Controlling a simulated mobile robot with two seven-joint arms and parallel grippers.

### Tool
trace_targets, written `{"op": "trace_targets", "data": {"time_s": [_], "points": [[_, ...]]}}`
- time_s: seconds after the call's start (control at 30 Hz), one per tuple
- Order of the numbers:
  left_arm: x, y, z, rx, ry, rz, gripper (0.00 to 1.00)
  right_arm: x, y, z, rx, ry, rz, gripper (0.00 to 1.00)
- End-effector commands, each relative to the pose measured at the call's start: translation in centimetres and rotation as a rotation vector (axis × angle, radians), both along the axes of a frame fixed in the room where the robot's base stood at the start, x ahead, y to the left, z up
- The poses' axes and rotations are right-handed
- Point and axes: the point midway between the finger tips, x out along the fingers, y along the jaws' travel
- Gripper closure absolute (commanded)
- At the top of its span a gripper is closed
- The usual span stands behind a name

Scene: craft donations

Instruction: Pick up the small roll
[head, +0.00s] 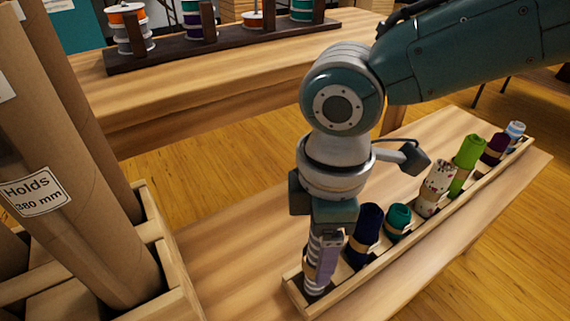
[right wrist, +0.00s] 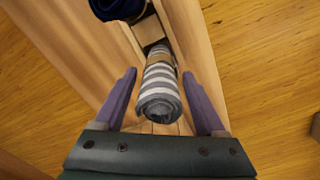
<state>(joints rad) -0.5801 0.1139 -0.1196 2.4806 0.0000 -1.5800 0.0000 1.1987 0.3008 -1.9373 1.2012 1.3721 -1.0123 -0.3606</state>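A grey-and-white striped roll (head: 316,246) with a tan band stands at the near end of a long wooden tray (head: 420,231). My right gripper (head: 326,262) is over it, pointing down, and partly hides it. In the right wrist view, the striped roll (right wrist: 160,98) lies between the two purple fingers of my right gripper (right wrist: 159,76), with a gap visible on each side. The fingers are open. A short teal roll (head: 398,219) and a taller navy roll (head: 366,229) stand just beyond. My left gripper is not in view.
Further along the tray stand a floral roll (head: 435,187), a green roll (head: 467,160), a maroon roll (head: 496,147) and a light blue roll (head: 516,130). Large cardboard tubes (head: 75,170) in a wooden crate stand at left. A spool rack (head: 215,45) is behind.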

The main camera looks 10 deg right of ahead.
Motion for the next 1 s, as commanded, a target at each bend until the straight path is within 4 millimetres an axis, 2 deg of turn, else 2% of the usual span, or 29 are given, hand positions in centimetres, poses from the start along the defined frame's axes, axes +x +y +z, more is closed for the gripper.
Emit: {"op": "trace_targets", "data": {"time_s": [0.07, 0.6, 0.87, 1.0], "points": [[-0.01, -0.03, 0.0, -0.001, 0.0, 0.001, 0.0, -0.01, -0.01, 0.0, 0.0, 0.0, 0.0, 0.38], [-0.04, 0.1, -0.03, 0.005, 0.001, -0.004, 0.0, 0.0, -0.01, 0.01, 0.0, 0.0, 0.0, 0.98], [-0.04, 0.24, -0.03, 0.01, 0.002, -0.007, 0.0, 0.01, -0.01, 0.04, 0.0, 0.0, 0.0, 1.0], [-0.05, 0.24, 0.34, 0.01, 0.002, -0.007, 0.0, 0.01, 0.01, 0.66, 0.002, 0.0, 0.0, 1.0]]}}
